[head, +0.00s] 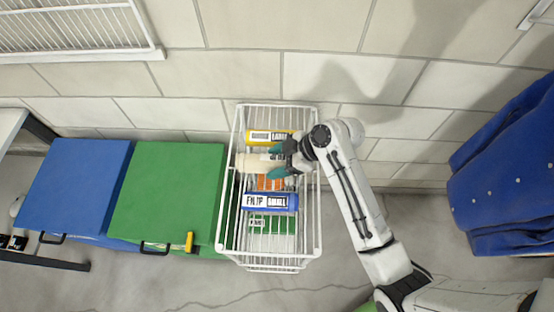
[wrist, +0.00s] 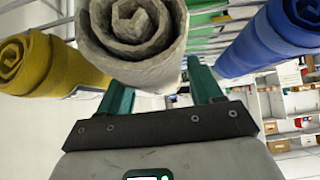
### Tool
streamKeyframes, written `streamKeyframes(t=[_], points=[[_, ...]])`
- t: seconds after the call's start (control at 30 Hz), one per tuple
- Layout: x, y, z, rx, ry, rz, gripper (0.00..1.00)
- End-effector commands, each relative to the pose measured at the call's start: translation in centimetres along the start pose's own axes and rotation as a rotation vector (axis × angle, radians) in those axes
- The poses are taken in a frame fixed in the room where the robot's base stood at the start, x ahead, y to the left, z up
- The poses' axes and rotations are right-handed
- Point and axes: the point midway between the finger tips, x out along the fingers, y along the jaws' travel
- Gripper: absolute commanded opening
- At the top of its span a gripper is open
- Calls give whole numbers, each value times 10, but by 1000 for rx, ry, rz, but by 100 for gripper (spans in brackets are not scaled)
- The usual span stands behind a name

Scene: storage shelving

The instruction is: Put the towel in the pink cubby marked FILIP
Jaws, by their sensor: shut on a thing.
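A rolled beige-grey towel (head: 247,162) lies across the white wire basket (head: 232,185) in the head view. My gripper (head: 276,161) reaches in from the right, its teal fingers on either side of the roll's right part. In the wrist view the grey roll (wrist: 135,40) shows its spiral end close up, in front of the two teal fingers of my gripper (wrist: 162,92). The gripper is shut on this roll. The roll is still at the basket, among other rolls. I cannot make out a pink cubby marked FILIP in either view.
A yellow roll (head: 258,137) and a labelled blue roll (head: 270,202) lie on either side of the beige one. Green and blue padded blocks (head: 165,190) stand left of the basket. A wall is behind. Shelving with boxes (wrist: 285,105) shows in the wrist view. Blue cloth (head: 505,170) hangs right.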

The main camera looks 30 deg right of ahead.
Motion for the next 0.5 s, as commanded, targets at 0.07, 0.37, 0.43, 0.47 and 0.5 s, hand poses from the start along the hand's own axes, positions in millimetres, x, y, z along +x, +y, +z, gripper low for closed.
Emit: streamKeyframes(t=[0.07,0.37,0.43,0.47,0.5], points=[[0,0,-1,0,1,0,21],[2,0,1,0,0,0,80],[1,0,1,0,0,0,87],[1,0,1,0,0,0,90],[1,0,1,0,0,0,90]])
